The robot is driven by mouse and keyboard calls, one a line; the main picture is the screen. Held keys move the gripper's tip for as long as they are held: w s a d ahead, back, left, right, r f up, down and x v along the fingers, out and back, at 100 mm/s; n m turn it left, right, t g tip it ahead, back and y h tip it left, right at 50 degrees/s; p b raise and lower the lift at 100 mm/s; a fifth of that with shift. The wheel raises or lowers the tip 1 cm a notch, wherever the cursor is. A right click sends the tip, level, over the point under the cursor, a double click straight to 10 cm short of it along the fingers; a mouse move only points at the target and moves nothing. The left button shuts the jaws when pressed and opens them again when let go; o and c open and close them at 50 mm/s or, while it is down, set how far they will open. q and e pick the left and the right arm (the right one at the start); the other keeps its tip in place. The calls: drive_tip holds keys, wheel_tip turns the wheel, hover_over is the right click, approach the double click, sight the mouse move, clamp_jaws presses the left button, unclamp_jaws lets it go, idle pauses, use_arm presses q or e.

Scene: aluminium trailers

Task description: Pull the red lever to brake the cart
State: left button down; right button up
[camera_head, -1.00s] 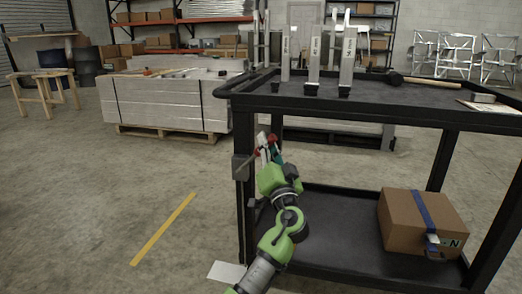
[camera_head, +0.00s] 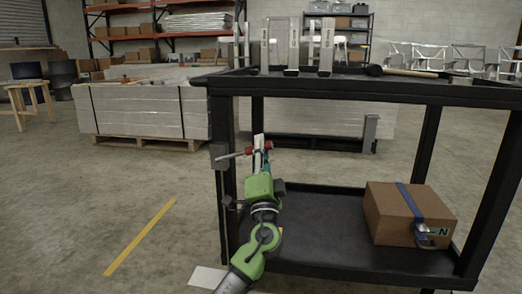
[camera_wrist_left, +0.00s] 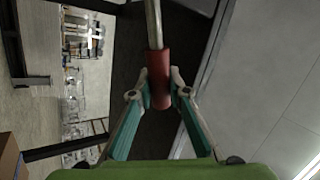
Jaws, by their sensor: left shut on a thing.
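The red lever handle (camera_wrist_left: 158,80) sits between the fingertips of my left gripper (camera_wrist_left: 158,88) in the left wrist view. The gripper is shut on it, with a finger touching each side. A bare metal rod (camera_wrist_left: 153,25) runs from the handle to the top of that view. In the head view the red handle (camera_head: 249,151) shows in my left gripper (camera_head: 260,147), beside the near left post of the black cart (camera_head: 223,195). The rod runs left from it, nearly level. The fingers partly hide the handle. My right gripper is not in view.
A cardboard box (camera_head: 394,215) with a blue strap lies on the cart's lower shelf. Upright metal pieces (camera_head: 294,45) and a hammer (camera_head: 408,72) are on its top. Stacked panels on a pallet (camera_head: 145,110) stand behind.

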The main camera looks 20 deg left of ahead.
use_arm(q)
drive_tip(key=shift+d+f, duration=0.1)
drive_tip(key=shift+f, duration=0.15)
drive_tip(key=c, duration=1.9)
unclamp_jaws()
drive_tip(key=shift+r, duration=0.1)
drive_tip(key=v, duration=1.2)
